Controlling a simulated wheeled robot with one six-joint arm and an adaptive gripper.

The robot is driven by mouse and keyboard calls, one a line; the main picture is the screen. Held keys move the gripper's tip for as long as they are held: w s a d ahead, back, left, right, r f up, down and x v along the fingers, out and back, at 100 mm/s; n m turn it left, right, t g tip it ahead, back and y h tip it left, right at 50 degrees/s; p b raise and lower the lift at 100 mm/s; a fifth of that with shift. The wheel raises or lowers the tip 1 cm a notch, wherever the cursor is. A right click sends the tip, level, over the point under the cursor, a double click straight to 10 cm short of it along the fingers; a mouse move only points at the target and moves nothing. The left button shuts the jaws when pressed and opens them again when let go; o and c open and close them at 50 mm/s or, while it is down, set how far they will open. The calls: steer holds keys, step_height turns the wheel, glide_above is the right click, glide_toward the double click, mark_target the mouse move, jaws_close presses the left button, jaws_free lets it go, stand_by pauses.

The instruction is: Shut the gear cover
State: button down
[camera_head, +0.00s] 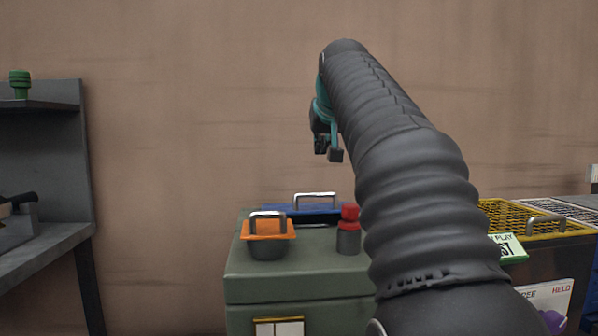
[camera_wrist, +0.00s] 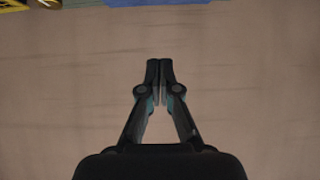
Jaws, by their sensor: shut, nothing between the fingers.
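I cannot tell which thing is the gear cover; nothing in view is clearly an open one. My gripper (camera_head: 329,152) hangs from the end of my raised arm, in front of the brown wall and above the green cabinet. In the wrist view its two fingertips (camera_wrist: 159,66) are together with nothing between them. A blue flat piece with a metal handle (camera_head: 316,204) lies at the back of the cabinet top. An orange-rimmed dark bowl-like piece with a handle (camera_head: 268,240) sits at the front left of the top. My gripper touches neither.
The green cabinet (camera_head: 290,285) also carries a red-topped dark cylinder (camera_head: 349,232). A yellow mesh bin (camera_head: 520,216) with a handle stands at the right. A grey shelf bench (camera_head: 45,240) is at the left. My arm hides the cabinet's right side. The wall area around my gripper is clear.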

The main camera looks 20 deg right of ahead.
steer(key=b, duration=0.2)
glide_above(316, 210)
steer(key=f, duration=0.8)
steer(key=shift+w+d, duration=0.1)
steer(key=shift+w, duration=0.1)
steer(key=shift+s+f, duration=0.25)
steer(key=shift+f, duration=0.4)
